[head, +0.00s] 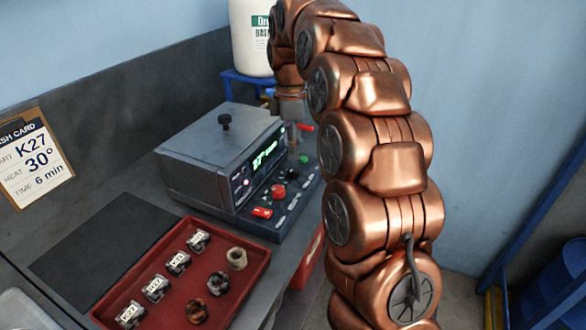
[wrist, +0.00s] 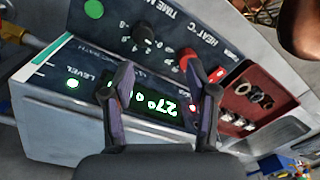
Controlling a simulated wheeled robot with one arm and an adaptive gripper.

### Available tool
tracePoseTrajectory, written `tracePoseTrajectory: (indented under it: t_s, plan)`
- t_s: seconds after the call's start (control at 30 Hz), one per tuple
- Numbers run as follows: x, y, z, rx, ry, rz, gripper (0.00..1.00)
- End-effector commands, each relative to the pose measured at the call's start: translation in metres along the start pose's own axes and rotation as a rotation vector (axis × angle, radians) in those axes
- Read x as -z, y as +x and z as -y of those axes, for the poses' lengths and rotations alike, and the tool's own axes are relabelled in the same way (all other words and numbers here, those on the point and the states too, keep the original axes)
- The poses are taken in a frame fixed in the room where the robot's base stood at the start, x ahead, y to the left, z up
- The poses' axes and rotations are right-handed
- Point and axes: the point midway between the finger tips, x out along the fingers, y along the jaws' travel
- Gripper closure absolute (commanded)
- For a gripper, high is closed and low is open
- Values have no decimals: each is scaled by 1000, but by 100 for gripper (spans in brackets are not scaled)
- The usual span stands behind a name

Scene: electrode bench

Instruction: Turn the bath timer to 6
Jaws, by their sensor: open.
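The bath unit (head: 205,160) is a grey box with a sloped front panel on the bench. Its timer knob (wrist: 143,46) is black, beside the "TIME M" lettering in the wrist view; its pointer setting is too small to tell. It also shows in the head view (head: 292,173). The red heat knob (wrist: 187,59) sits beside it. The green display (wrist: 150,103) starts with 27. My gripper (wrist: 160,70) is open and empty, its fingers apart over the display side of the panel. The timer knob shows beyond the fingertips, not between the pads.
A wash card (head: 33,162) reads K27, 30°, 6 min. A red tray (head: 180,312) holds labelled clips and several rings. A dark mat (head: 103,250) lies beside it. A white tub (head: 250,40) stands on a blue stand behind the unit. A green button (head: 304,159) is near the knobs.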

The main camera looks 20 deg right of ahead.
Motion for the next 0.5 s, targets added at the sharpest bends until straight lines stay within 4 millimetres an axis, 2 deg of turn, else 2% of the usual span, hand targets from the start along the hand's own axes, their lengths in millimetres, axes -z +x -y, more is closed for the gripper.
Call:
tracePoseTrajectory:
  t_s: [0.1, 0.2, 0.5]
  plan:
    - [-4, 5, -16, -3, -49, 1, 42]
    - [-6, 6, -23, -6, -73, 1, 42]
    - [-7, 18, -24, -4, -83, 3, 42]
